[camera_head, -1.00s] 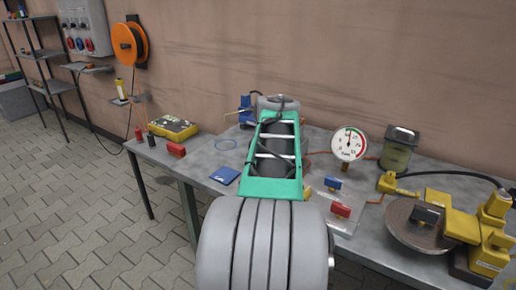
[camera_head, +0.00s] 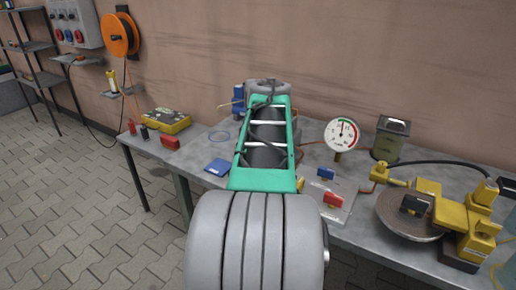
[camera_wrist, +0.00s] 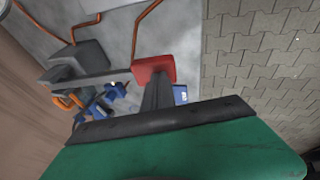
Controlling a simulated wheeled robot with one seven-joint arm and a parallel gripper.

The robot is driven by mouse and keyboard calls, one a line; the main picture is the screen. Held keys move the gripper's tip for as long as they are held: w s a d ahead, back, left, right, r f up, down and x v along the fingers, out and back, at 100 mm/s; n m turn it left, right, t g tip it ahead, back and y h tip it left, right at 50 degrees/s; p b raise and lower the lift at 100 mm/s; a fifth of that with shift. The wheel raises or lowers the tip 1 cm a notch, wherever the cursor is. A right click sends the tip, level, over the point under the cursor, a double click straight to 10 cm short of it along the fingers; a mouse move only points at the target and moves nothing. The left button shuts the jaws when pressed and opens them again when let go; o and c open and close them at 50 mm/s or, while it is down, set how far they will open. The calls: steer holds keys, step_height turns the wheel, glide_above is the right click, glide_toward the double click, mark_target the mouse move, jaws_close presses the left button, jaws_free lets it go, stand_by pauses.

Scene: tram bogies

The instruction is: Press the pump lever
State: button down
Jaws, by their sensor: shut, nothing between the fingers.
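In the wrist view, a dark grey bar runs right from a dark grey block (camera_wrist: 80,63) to a red block (camera_wrist: 153,69); this looks like the pump lever (camera_wrist: 112,77) with a red end. My gripper (camera_wrist: 156,88) has dark fingers, shut with nothing between them. The fingertips overlap the lower edge of the red end in the picture; I cannot tell whether they touch it. In the head view, my green and grey arm reaches over the bench and hides the gripper and the lever.
A blue flat item (camera_head: 218,166) lies left. The wall is behind.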

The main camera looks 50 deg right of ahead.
steer(key=p+v, duration=0.1)
steer(key=v, duration=1)
steer(key=shift+w+a, duration=0.2)
steer(key=shift+a, duration=0.05)
steer(key=shift+w, duration=0.1)
